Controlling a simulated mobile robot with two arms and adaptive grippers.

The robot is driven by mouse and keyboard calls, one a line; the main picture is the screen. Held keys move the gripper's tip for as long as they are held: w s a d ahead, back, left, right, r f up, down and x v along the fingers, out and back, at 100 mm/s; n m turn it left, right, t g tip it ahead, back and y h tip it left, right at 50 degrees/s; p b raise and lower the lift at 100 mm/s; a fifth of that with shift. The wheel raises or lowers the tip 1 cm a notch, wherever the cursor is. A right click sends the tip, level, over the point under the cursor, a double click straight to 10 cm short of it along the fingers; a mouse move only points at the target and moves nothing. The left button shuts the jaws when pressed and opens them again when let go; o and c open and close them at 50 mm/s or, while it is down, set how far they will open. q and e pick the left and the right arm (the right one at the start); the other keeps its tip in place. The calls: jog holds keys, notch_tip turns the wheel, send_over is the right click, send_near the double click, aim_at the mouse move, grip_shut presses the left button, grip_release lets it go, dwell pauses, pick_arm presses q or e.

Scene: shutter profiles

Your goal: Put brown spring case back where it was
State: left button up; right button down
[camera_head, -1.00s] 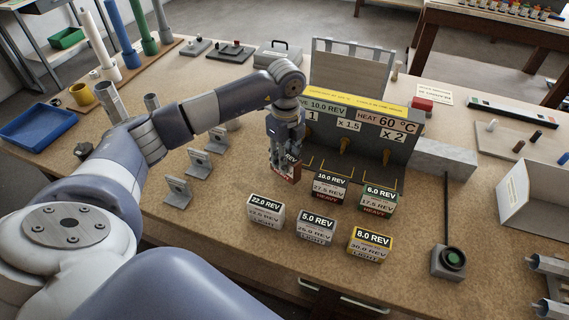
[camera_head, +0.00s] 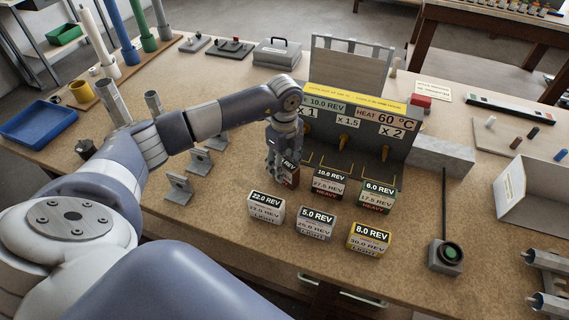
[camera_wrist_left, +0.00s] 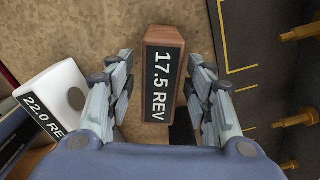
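The brown spring case (camera_wrist_left: 163,75), with a dark label reading 17.5 REV, lies between the fingers of my left gripper (camera_wrist_left: 161,85) in the left wrist view. The fingers stand on both sides of it, with a narrow strip of table showing between each finger and the case. In the head view my left gripper (camera_head: 277,172) points down and covers much of the brown case (camera_head: 291,175), which is at the left end of the back row of cases, in front of the dark panel. My right gripper is not in view.
A 10.0 REV case (camera_head: 329,185) and a green 6.0 REV case (camera_head: 377,197) stand to the right. In front are the 22.0 REV (camera_head: 265,207), 5.0 REV (camera_head: 315,223) and yellow 8.0 REV (camera_head: 368,237) cases. The panel with hooks (camera_head: 352,140) rises behind. Grey brackets (camera_head: 179,189) stand left.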

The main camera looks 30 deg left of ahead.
pick_arm(q)
jog(key=shift+r, duration=0.5)
notch_tip(320, 180, up, 11)
jog(key=b, duration=0.3)
jog(key=shift+r, duration=0.2)
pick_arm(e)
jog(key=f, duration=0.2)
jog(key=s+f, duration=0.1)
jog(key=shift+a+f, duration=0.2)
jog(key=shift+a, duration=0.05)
